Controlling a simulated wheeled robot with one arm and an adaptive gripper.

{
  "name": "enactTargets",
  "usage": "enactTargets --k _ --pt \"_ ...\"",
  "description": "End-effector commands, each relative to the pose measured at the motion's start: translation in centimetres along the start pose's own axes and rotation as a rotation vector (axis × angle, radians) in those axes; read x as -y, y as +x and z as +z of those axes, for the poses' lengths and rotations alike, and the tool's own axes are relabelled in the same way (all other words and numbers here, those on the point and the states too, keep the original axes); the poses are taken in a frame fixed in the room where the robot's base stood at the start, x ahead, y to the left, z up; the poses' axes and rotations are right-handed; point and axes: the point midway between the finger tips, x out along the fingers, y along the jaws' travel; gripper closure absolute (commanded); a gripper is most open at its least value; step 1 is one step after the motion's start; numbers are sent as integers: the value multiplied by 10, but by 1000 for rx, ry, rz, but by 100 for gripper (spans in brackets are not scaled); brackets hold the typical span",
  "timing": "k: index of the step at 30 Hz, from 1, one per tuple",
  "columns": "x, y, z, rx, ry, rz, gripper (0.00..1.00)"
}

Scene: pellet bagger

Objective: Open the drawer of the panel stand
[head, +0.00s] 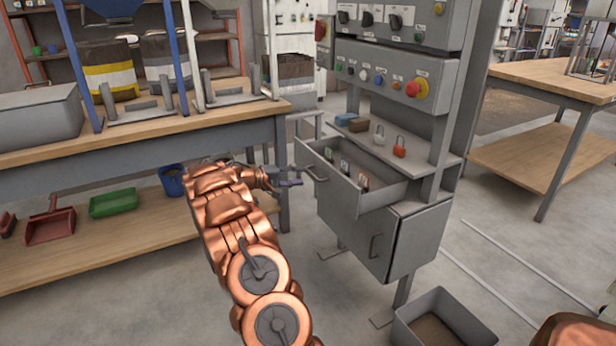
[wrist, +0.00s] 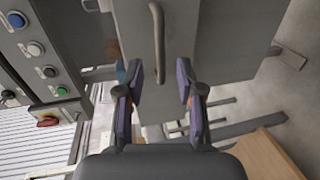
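The panel stand (head: 375,160) is a grey frame with a control panel above and a drawer below its shelf. The drawer (head: 385,206) stands pulled out, and several small coloured items show inside. Its bar handle (head: 318,173) is on the front; in the wrist view the handle (wrist: 158,42) lies ahead of the fingertips, roughly in line with the gap. My gripper (head: 288,180) is just left of the handle. In the wrist view my gripper (wrist: 158,98) has its two purple-padded fingers apart with nothing held between them.
A closed cabinet door (head: 376,245) sits under the drawer. A padlock (head: 399,147) and small boxes lie on the stand's shelf. A grey bin (head: 440,318) stands on the floor in front. A wooden workbench (head: 190,118) is at left, another table (head: 560,80) at right.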

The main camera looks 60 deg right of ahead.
Motion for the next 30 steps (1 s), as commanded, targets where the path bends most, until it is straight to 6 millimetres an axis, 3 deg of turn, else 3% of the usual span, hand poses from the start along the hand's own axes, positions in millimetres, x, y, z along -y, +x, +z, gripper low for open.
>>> enactTargets --k 6,12,30 --pt "1 -38 -1 -3 0 -2 63" --pt "1 -58 0 0 0 -1 63" --pt "1 -62 0 0 -1 -1 63"
